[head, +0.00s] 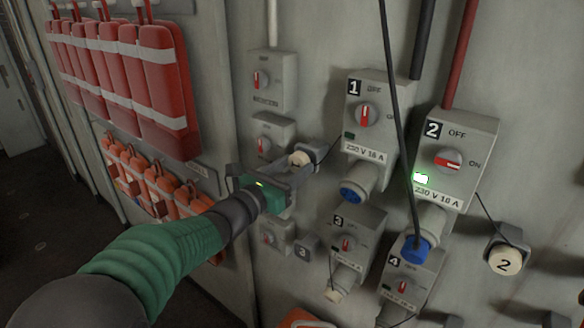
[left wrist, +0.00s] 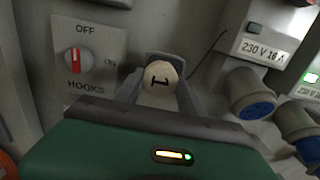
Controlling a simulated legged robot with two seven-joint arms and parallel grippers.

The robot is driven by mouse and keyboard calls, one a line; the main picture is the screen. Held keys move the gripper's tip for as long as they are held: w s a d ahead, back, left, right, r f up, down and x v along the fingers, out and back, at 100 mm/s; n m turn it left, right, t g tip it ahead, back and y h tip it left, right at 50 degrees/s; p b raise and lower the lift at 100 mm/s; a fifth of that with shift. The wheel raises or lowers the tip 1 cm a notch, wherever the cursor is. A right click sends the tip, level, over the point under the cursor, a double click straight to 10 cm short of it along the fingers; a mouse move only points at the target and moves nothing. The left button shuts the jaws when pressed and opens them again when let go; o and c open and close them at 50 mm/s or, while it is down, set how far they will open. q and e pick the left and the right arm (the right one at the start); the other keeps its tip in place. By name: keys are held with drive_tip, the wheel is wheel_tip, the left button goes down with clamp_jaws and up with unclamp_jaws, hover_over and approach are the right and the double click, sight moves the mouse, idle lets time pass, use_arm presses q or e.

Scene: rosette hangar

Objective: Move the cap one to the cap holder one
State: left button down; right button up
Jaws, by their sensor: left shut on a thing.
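Cap one (head: 300,158) is a cream cap at the tips of my left gripper (head: 292,170). In the left wrist view, cap one (left wrist: 160,78) shows its black "1" sideways, between the grey fingers. My left gripper is shut on it, close to the grey wall. A thin cord runs from the cap towards the switch box marked 1 (head: 366,117). A grey bracket, likely cap holder one (left wrist: 164,60), shows partly behind the cap. The cap and fingers hide most of it, and I cannot tell whether the cap is seated. My right gripper is not in view.
Box 1's blue socket (head: 354,191) is uncovered. Box 2 (head: 455,160) has a lit green lamp and a blue plug (head: 415,248) on a dark cable hanging in front. Cap two (head: 505,261) sits in its holder. A holder marked 3 (head: 305,248) is below my gripper. Red bags (head: 160,90) hang left.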

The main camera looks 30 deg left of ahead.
use_arm(q)
drive_tip(key=shift+s, duration=0.1)
drive_tip(key=shift+d+r, duration=0.15)
drive_tip(key=shift+d, duration=0.55)
drive_tip(key=shift+a, duration=0.3)
drive_tip(key=shift+a+f+b, duration=0.2)
drive_tip(key=shift+a+b, duration=0.1)
drive_tip(key=shift+a, duration=0.5)
drive_tip(key=shift+w+d+r, duration=0.1)
drive_tip(key=shift+w+d, duration=0.25)
drive_tip(key=shift+d, duration=0.15)
drive_tip(key=shift+w+d, duration=0.1)
drive_tip(key=shift+w, duration=0.1)
drive_tip(key=c, duration=1)
unclamp_jaws()
drive_tip(key=shift+c, duration=0.2)
drive_tip(key=o, duration=0.4)
drive_tip(key=shift+a, duration=0.4)
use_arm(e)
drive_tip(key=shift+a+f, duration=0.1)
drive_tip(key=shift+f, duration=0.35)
